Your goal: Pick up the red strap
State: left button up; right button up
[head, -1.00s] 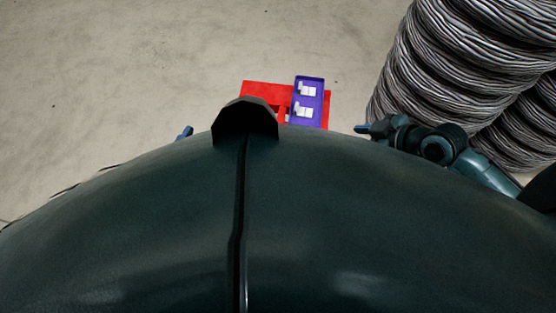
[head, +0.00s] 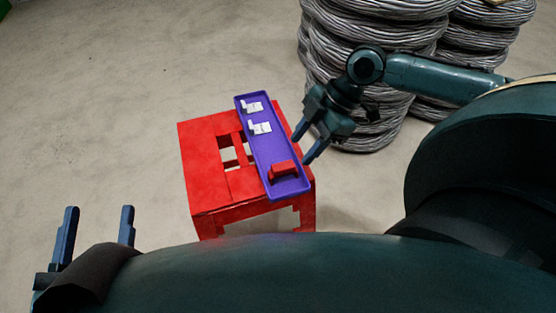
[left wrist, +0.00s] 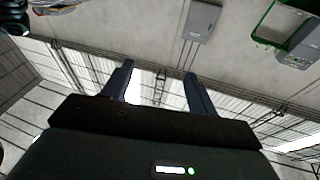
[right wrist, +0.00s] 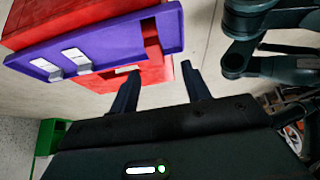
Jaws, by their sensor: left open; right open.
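The red strap (head: 283,171) is a small red piece lying at the near end of a long purple tray (head: 264,150). The tray lies along the right side of a red stool (head: 207,165). In the right wrist view, the strap (right wrist: 151,38) shows at the tray's right end. My right gripper (head: 302,150) is open and empty, just right of the tray and apart from the strap; its fingers (right wrist: 161,68) point toward the tray. My left gripper (head: 100,208) is open and empty, left of the stool and well away from it; its fingers show in the left wrist view (left wrist: 159,69).
Two white pieces (head: 260,128) lie in the tray's far half. Stacked grey cable coils (head: 370,60) stand behind my right arm. The stool top has cut-out slots. Concrete floor (head: 100,90) is clear to the left. A green object (right wrist: 50,135) shows in the right wrist view.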

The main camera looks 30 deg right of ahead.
jog(key=b+x, duration=0.1)
jog(key=x, duration=0.3)
jog(key=shift+w+a+f+b, duration=0.1)
jog(key=shift+a+f+b, duration=0.05)
jog(key=shift+f+b, duration=0.2)
jog(key=b+x, duration=0.2)
jog(key=x, duration=0.1)
jog(key=b+x, duration=0.1)
jog(key=x, duration=0.1)
jog(key=shift+w+f+b, duration=0.1)
jog(key=shift+w+b, duration=0.2)
jog(key=shift+w, duration=0.1)
jog(key=shift+a+f, duration=0.2)
pick_arm(q)
jog(key=shift+w+a+r+m+t+h, duration=0.15)
jog(key=shift+r+m+t+h, duration=0.2)
jog(key=shift+r+m+h, duration=0.5)
jog(key=shift+w+d+r+m+t+h, duration=0.1)
jog(key=shift+w+r+m+t+h, duration=0.1)
jog(key=shift+r+m+t+h, duration=0.5)
jog(key=shift+w+a+r+m+t+h, duration=0.15)
jog(key=shift+r+m+h, duration=0.5)
jog(key=shift+r+h, duration=0.45)
pick_arm(e)
jog(key=c, duration=1)
